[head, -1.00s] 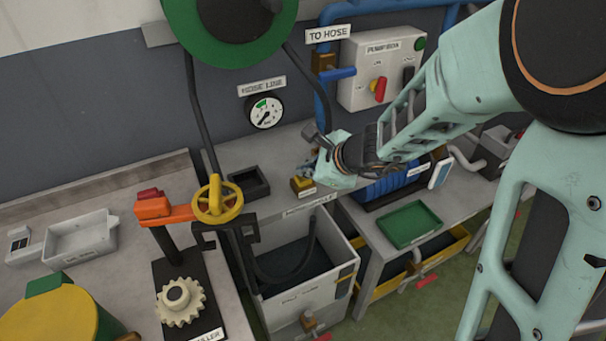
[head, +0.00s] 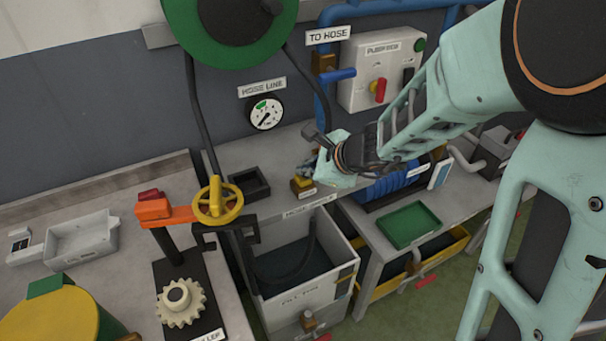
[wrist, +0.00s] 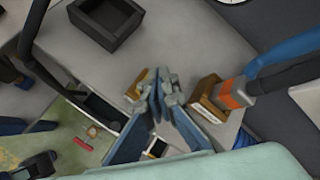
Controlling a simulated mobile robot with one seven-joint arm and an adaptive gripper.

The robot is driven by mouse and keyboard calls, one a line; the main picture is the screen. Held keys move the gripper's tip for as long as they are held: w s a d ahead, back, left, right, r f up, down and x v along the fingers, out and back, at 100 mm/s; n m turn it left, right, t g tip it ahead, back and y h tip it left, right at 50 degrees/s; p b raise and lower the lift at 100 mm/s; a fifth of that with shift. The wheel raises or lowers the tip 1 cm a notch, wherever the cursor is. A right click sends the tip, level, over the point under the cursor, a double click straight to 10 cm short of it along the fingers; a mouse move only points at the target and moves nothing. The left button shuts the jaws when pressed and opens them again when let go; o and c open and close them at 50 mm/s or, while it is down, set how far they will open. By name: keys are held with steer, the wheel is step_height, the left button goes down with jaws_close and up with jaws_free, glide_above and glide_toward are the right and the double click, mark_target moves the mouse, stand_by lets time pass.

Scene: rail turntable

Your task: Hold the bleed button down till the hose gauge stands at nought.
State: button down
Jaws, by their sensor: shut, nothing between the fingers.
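The hose gauge (head: 266,114), a round white dial with a green sector, is on the wall under the HOSE LINE sign. Its needle is too small to read surely. A small yellow block (head: 302,185) with a label sits on the bench and looks like the bleed button's mount; the button itself cannot be made out. My gripper (head: 312,160) is shut and empty, just above this block in the head view. In the wrist view my fingertips (wrist: 164,88) are together beside a yellow part (wrist: 138,86), partly hiding it. Contact cannot be told.
A black square tray (head: 250,183) lies left of the block. Behind are the blue-levered valve (head: 337,74) and the pump box (head: 380,70). A brown block (wrist: 208,97) with an orange-banded part is right of my fingers. A dark hose (head: 200,110) hangs at left.

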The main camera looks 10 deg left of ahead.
mark_target(304, 178)
steer(key=shift+r+p, duration=0.4)
steer(key=shift+r, duration=0.3)
steer(key=shift+r, duration=0.1)
step_height(304, 178, up, 5)
steer(key=p, duration=0.4)
